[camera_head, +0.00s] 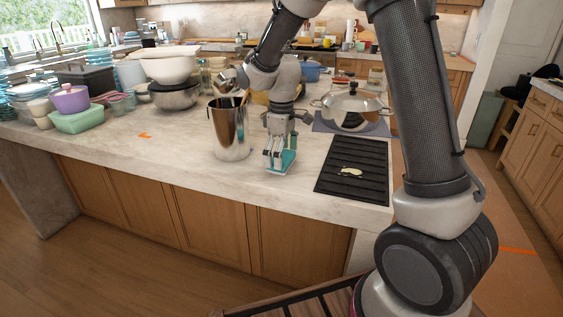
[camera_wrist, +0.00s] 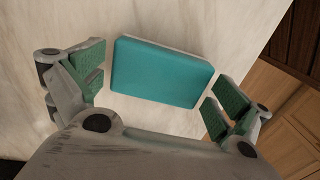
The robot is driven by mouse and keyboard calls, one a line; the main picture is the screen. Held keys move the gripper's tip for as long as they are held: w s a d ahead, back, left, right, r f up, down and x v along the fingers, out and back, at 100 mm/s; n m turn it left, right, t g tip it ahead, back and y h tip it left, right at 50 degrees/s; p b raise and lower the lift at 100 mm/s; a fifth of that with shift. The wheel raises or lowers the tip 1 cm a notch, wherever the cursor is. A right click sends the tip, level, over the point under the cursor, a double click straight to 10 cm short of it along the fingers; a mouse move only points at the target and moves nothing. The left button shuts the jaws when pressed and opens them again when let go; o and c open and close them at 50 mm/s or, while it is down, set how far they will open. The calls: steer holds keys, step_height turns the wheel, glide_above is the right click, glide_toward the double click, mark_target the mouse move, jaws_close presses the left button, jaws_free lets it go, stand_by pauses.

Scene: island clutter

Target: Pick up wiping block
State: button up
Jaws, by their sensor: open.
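The wiping block (camera_wrist: 163,71) is a teal rectangular pad with a pale edge, lying flat on the marble-like counter. In the wrist view it sits just ahead of and between my fingers. My gripper (camera_wrist: 155,95) is open, with green finger pads to the left and right of the block, and nothing is between them but counter and block. In the head view my gripper (camera_head: 279,160) is low over the counter near its front edge. The block (camera_head: 288,164) shows there partly hidden behind and beneath the fingers.
A tall steel container (camera_head: 230,132) with utensils stands close left of my gripper. A black ribbed mat (camera_head: 356,178) with a small pale item lies to the right. A lidded pot (camera_head: 350,108) is behind it. Stacked bowls (camera_head: 173,95) crowd the left. The counter's front edge is near.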

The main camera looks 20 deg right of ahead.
steer(key=shift+f, duration=0.35)
steer(key=c, duration=0.8)
step_height(320, 180, up, 10)
steer(key=shift+r, duration=0.1)
